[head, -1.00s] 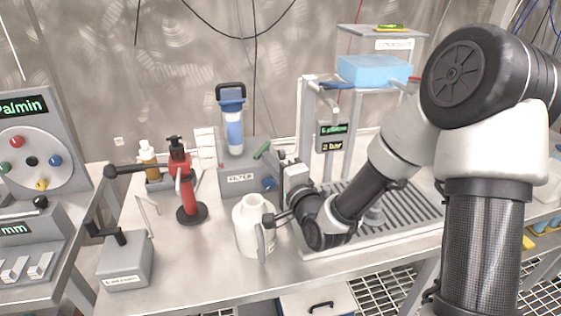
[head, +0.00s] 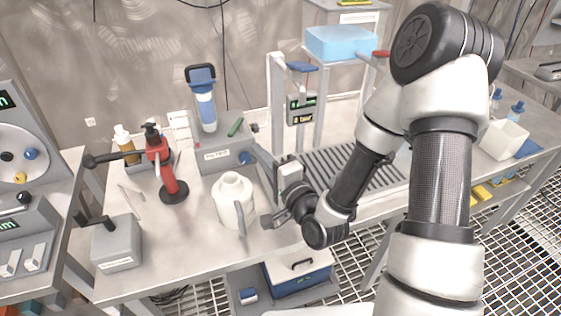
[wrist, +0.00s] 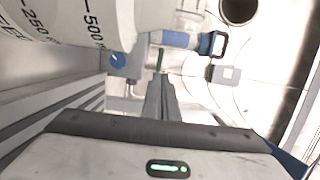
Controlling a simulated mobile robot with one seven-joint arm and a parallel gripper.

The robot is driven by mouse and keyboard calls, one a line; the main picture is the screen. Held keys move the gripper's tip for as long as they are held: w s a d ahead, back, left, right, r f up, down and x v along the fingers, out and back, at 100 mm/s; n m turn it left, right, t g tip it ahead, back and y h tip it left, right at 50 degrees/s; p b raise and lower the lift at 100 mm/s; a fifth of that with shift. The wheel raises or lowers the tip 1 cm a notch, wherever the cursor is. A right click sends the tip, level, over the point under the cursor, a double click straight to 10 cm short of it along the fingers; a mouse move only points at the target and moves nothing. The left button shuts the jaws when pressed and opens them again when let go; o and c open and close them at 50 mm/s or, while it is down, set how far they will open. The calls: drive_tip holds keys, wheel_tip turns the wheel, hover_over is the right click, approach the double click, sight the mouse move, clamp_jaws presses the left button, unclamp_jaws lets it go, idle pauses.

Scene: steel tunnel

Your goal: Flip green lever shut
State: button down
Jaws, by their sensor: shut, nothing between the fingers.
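The blue knob (wrist: 118,60) is left of the lever there. The lever's pivot is too small to make out.
A white jug (head: 234,202) stands close in front of the unit, left of my wrist, and fills the upper left of the wrist view. A red hand pump (head: 166,170) is further left. A grooved tray (head: 350,170) and a gauge stand (head: 301,108) are to the right.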

drive_tip(key=p+v, duration=0.9)
drive_tip(key=shift+s, duration=0.4)
drive_tip(key=w+d+r+n+g+y+b, duration=0.2)
drive_tip(key=w+d+n+g, duration=0.1)
drive_tip(key=w+n+g, duration=0.1)
drive_tip(key=w+d+r+n+g+y+b, duration=0.1)
drive_tip(key=w+n+g, duration=0.3)
drive_tip(key=w, duration=0.5)
drive_tip(key=d+r+g+y, duration=0.1)
drive_tip(key=g, duration=0.1)
drive_tip(key=shift+w+d+g+y+b, duration=0.3)
drive_tip(key=shift+d+g+y+b, duration=0.05)
drive_tip(key=shift+g+y+b, duration=0.05)
drive_tip(key=shift+a+f, duration=0.1)
drive_tip(key=shift+a, duration=0.05)
